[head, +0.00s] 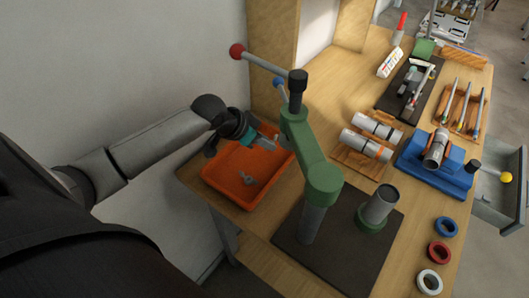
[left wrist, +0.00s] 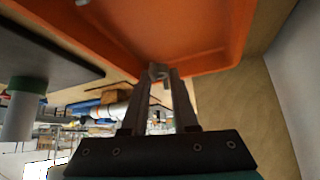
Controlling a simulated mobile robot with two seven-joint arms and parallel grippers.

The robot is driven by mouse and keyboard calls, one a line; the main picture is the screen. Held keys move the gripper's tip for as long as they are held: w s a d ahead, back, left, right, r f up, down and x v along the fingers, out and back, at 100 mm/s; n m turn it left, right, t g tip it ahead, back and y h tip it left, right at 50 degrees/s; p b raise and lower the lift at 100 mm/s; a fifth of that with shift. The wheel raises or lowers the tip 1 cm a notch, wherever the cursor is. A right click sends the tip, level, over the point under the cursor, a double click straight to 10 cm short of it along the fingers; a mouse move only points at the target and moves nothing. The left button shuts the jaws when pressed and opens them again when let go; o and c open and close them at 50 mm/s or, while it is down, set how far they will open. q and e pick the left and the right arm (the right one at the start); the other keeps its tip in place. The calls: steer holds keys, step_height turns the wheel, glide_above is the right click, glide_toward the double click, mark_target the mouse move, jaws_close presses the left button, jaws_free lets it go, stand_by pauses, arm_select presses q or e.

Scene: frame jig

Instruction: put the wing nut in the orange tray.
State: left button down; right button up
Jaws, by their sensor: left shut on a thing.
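My left gripper (head: 264,142) is over the back right part of the orange tray (head: 222,188) in the head view. It is shut on a small grey piece, the wing nut (left wrist: 158,70), which shows between the fingertips in the left wrist view. The nut's outline is mostly hidden by the fingers. The tray (left wrist: 190,30) lies beyond the fingertips there. My right gripper is not in view.
A green arm fixture (head: 312,160) with a red-knobbed lever stands on a dark plate (head: 345,250) close to the right of the tray. A wooden panel (head: 272,60) rises behind. Pipes in a wooden holder (head: 365,160) and a blue fixture (head: 445,180) stand farther right.

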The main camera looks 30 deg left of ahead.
arm_select(q)
step_height(320, 180, down, 4)
steer(key=shift+b, duration=0.4)
steer(key=shift+f, duration=0.1)
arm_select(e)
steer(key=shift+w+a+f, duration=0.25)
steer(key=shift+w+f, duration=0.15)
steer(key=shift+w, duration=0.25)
arm_select(q)
steer(key=c, duration=0.7)
jaws_free()
steer(key=shift+f, duration=0.1)
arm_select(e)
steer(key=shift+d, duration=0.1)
arm_select(q)
steer(key=shift+s+r+p, duration=0.15)
steer(key=shift+r+p, duration=0.25)
steer(key=shift+p, duration=0.05)
steer(key=shift+p+v, duration=5.7)
steer(key=shift+p, duration=0.65)
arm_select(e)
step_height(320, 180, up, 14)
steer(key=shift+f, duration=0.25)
